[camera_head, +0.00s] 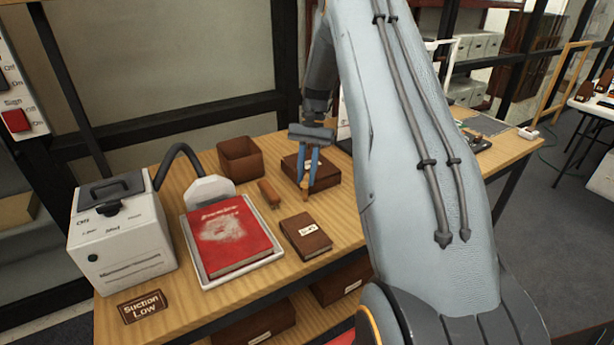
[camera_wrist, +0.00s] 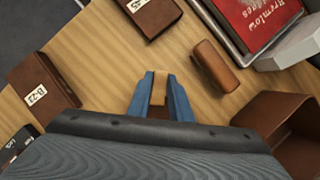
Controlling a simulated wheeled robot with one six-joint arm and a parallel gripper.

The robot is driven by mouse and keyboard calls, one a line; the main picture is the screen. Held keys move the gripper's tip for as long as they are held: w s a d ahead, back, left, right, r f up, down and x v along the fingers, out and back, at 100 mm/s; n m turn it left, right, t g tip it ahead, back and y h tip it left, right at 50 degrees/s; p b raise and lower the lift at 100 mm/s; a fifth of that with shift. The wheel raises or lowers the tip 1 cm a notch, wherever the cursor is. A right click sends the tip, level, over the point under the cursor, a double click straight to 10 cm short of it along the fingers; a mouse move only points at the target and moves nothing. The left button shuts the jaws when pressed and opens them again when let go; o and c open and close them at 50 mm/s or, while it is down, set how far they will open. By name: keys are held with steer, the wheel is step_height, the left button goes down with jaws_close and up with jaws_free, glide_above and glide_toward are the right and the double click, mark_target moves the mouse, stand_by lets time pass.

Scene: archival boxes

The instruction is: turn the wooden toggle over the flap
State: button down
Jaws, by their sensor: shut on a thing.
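The fingers are shut on the small tan wooden toggle (camera_wrist: 159,86), which shows between the fingertips in the wrist view, where my gripper (camera_wrist: 160,92) fills the lower middle. A brown patch lies just behind the toggle between the fingers. My gripper hides most of the flap, so I cannot tell whether the toggle lies across it.
A small labelled brown box (camera_head: 305,236), a brown rounded block (camera_head: 269,193) and an open brown bin (camera_head: 241,158) stand nearby. A red book (camera_head: 229,238) lies in a white tray, beside a white machine (camera_head: 122,235).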

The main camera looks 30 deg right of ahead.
steer(key=shift+n, duration=0.5)
steer(key=c, duration=1.6)
jaws_free()
steer(key=shift+w+r, duration=0.1)
steer(key=b+v, duration=0.2)
steer(key=v, duration=0.5)
steer(key=shift+w+r, duration=0.1)
steer(key=shift+r, duration=0.2)
steer(key=shift+a, duration=0.1)
